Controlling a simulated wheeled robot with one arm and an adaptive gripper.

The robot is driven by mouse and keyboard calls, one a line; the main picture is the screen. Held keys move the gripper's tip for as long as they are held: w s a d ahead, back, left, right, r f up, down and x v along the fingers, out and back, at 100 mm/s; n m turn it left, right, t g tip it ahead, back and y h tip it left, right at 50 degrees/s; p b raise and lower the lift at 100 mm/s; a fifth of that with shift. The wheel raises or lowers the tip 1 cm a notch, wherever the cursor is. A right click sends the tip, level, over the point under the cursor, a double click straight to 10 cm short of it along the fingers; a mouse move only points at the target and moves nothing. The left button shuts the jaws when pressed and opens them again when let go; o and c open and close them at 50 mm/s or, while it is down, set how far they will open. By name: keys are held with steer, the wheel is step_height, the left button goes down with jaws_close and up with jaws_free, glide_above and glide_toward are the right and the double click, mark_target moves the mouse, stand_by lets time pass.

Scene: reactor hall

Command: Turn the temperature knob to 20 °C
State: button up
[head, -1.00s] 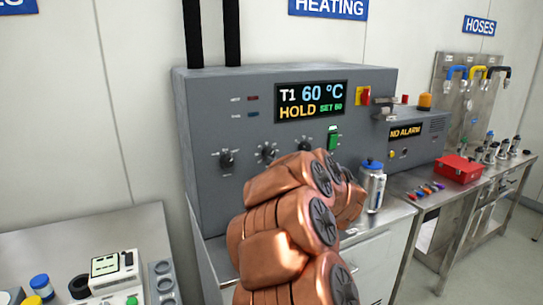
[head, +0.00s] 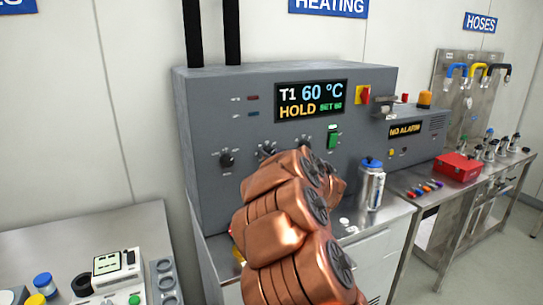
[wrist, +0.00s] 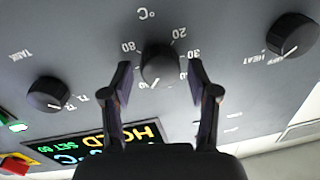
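The temperature knob (head: 266,149) is the black middle knob on the grey heating panel, partly above my copper arm in the head view. In the wrist view, which shows the panel upside down, this knob (wrist: 160,66) sits under a °C mark, with 20, 30 and 80 legible around it. Its white pointer line is at its lower edge, away from the 20. My gripper (wrist: 159,78) is open, with one dark finger on each side of the knob and gaps showing. My arm hides the gripper in the head view. The display (head: 311,101) reads T1 60 °C, HOLD, SET 60.
The TANK knob (wrist: 48,94) and the HEAT knob (wrist: 292,36) flank the temperature knob. A green switch (head: 332,137) and a red-yellow switch (head: 363,95) are on the panel. A can with a blue top (head: 371,184) stands on the bench to the right.

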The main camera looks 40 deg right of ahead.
steer(key=c, duration=0.9)
